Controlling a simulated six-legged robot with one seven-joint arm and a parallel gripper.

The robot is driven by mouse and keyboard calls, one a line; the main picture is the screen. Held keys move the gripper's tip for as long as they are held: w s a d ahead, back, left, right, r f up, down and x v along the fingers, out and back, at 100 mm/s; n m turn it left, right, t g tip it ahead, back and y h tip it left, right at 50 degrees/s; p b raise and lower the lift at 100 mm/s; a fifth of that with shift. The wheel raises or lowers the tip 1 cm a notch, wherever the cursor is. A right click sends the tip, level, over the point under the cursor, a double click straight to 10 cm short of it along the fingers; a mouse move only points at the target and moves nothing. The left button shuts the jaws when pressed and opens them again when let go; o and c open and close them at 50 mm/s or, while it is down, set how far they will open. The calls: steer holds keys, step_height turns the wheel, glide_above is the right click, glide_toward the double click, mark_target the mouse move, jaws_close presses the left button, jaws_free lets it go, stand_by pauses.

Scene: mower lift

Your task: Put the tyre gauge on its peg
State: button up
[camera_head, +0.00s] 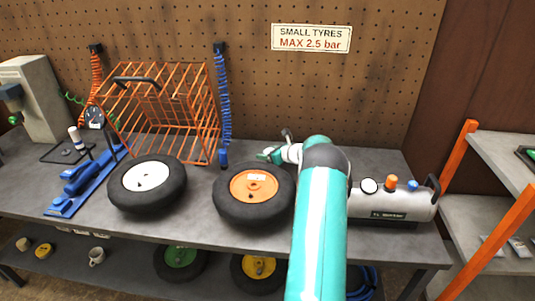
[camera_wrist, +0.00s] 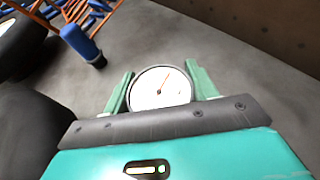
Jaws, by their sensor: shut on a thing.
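My gripper (camera_wrist: 160,88) is shut on the tyre gauge (camera_wrist: 161,90), whose round white dial with a red needle faces the wrist camera between the two green fingers. In the head view my gripper (camera_head: 270,154) is over the back part of the bench, right of the blue hose. A small dark and grey piece (camera_head: 287,135) sticks up beside it, probably part of the gauge. The pegboard (camera_head: 300,85) stands behind the bench. I cannot make out an empty peg on it.
An orange wire cage (camera_head: 165,100) stands at the back. A blue coiled hose (camera_head: 223,100) hangs beside it. Two wheels, one with a white hub (camera_head: 146,177) and one with an orange hub (camera_head: 254,186), lie on the bench. A silver tank (camera_head: 400,205) is on the right.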

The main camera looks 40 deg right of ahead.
steer(key=shift+f, duration=0.55)
stand_by(0.4)
steer(key=o, duration=0.9)
steer(key=shift+c, duration=0.2)
steer(key=shift+s, duration=0.1)
steer(key=shift+v, duration=5.4)
